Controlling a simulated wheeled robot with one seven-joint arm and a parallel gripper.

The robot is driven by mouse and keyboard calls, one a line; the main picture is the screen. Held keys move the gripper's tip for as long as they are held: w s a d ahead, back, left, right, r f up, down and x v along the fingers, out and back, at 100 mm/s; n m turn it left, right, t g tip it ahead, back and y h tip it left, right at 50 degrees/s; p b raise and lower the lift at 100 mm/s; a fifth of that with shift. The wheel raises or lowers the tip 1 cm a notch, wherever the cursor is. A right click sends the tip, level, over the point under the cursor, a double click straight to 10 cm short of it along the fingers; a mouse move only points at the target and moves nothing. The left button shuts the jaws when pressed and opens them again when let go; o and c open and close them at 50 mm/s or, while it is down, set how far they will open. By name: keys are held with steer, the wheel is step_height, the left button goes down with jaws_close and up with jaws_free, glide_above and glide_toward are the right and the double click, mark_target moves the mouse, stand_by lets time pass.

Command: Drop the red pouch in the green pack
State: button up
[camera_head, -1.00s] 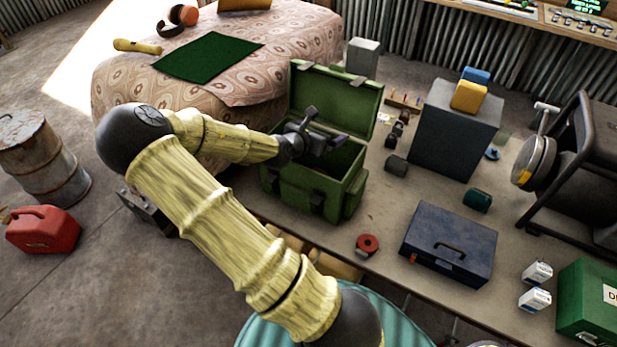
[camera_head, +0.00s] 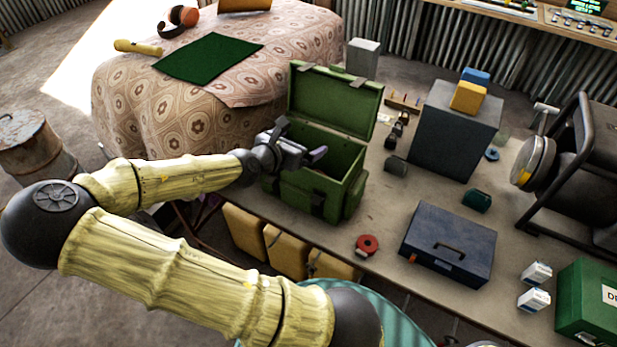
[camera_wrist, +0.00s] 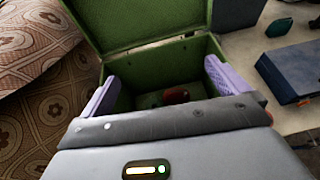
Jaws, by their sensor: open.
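The green pack (camera_head: 335,103) stands on the bench with its lid up; in the wrist view its open lid (camera_wrist: 135,22) is at the top. My gripper (camera_head: 308,155) is at the left side of the pack's opening, near its rim. In the wrist view its two lilac fingers (camera_wrist: 163,90) are wide apart with nothing between them. A dark red item, apparently the red pouch (camera_wrist: 176,96), lies down inside the pack, apart from the fingers. The pack's near wall and part of its floor are hidden by my gripper. The pouch does not show in the head view.
A red tape roll (camera_head: 367,245) and a dark blue case (camera_head: 449,243) lie on the bench right of the pack. A grey box (camera_head: 456,130) stands behind them. A cloth-covered table (camera_head: 200,115) is at the back left.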

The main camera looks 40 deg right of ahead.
steer(key=v, duration=0.6)
stand_by(0.8)
steer(key=s+a+f+m+g+y, duration=0.2)
steer(key=s+f+m+y, duration=0.15)
steer(key=f+m, duration=0.2)
steer(key=s+a+f+m+g+y, duration=0.2)
steer(key=s+f+m+y, duration=0.15)
steer(key=f, duration=0.35)
steer(key=s+a+r+m+t+y, duration=0.1)
steer(key=a+r+m+t+y, duration=0.1)
steer(key=a+r+m+y, duration=0.3)
steer(key=a+r+m, duration=0.4)
steer(key=a+m, duration=0.2)
steer(key=m, duration=0.1)
steer(key=shift+a+r+m+y, duration=0.25)
steer(key=shift+r+m+y, duration=0.05)
steer(key=shift+m+y, duration=0.1)
steer(key=shift+s, duration=0.15)
